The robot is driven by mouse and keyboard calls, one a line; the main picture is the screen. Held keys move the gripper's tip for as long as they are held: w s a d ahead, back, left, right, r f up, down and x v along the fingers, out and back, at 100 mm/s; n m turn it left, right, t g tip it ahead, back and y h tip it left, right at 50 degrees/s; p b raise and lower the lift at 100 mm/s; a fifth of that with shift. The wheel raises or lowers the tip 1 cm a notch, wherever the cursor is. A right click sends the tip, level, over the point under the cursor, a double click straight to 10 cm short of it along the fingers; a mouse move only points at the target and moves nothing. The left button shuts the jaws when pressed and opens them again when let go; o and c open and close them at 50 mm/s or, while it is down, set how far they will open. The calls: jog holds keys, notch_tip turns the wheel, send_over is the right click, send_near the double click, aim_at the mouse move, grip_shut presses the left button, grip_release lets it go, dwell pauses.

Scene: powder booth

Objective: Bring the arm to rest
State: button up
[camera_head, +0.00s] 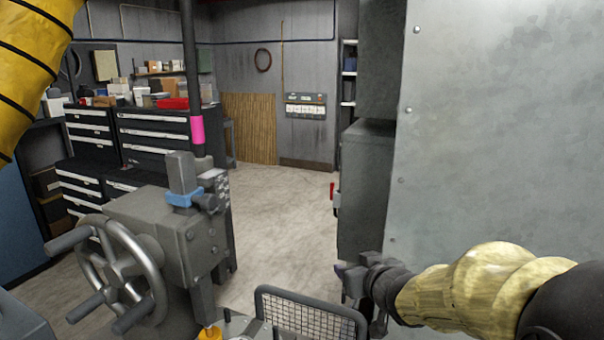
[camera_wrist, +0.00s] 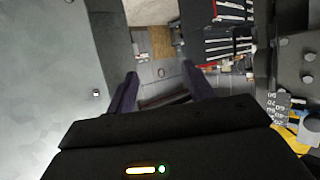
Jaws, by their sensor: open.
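My gripper (camera_head: 347,279) shows at the lower right of the head view, at the end of my arm in its pale yellow cover. In the wrist view its two dark fingers (camera_wrist: 161,74) stand apart with nothing between them. The gripper is level in front of me, left of a large grey metal panel (camera_head: 495,130) and apart from the machine with the handwheel (camera_head: 125,265). The fingertips are small and partly hidden in the head view.
A wire mesh guard (camera_head: 312,318) stands just below and left of my gripper. A grey cabinet (camera_head: 365,190) with a red handle is beyond it. Black drawer units (camera_head: 150,130) line the back left. A yellow ribbed hose (camera_head: 35,60) hangs at upper left. Open floor (camera_head: 275,215) lies in the middle.

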jog(key=s+d+f+m+g+h, duration=0.3)
jog(key=s+f+g, duration=0.7)
jog(key=s+f, duration=0.6)
jog(key=s+d, duration=0.1)
jog(key=s, duration=0.2)
